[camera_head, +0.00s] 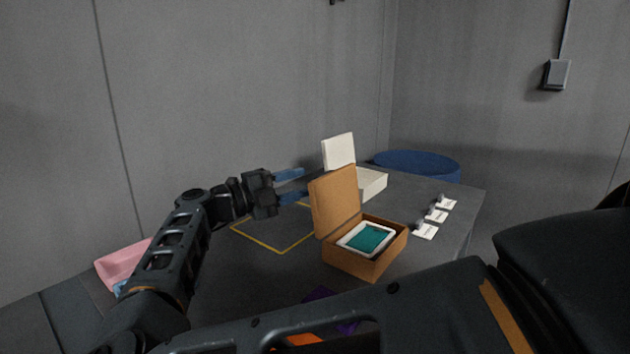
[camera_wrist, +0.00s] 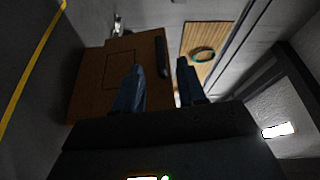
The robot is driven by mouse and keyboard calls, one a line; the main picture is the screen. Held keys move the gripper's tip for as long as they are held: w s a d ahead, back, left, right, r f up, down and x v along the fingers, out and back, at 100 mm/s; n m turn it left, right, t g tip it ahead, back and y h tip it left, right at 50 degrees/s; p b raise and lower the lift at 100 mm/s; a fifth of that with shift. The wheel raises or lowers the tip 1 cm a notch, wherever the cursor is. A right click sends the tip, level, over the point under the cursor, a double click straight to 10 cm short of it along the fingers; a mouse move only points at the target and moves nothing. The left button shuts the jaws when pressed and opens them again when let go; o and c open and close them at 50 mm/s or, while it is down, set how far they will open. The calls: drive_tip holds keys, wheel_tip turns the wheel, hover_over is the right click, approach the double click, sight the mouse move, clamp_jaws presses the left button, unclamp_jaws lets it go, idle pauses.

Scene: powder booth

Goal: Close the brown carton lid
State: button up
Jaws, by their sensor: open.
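The brown carton (camera_head: 367,264) sits on the dark table with its lid (camera_head: 336,202) standing up and leaning slightly back at its left side. A white-rimmed teal item (camera_head: 367,239) lies inside it. My gripper (camera_head: 305,184) is open and empty, with its two blue fingers pointing right toward the outer face of the lid. In the wrist view, the fingers (camera_wrist: 160,67) show spread in front of a brown panel (camera_wrist: 90,85), which looks like the lid. I cannot tell whether a fingertip touches it.
A white carton (camera_head: 372,185) with its lid up (camera_head: 339,151) stands behind the brown one. Several small white cards (camera_head: 436,216) with little objects lie to the right. A yellow outline (camera_head: 262,246) marks the table under my gripper. A pink thing (camera_head: 120,265) is at left, a purple piece (camera_head: 320,296) in front.

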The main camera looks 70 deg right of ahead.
sight(333, 198)
drive_tip(key=shift+p+x, duration=0.45)
drive_tip(key=shift+x, duration=2.2)
drive_tip(key=shift+c, duration=0.3)
clamp_jaws()
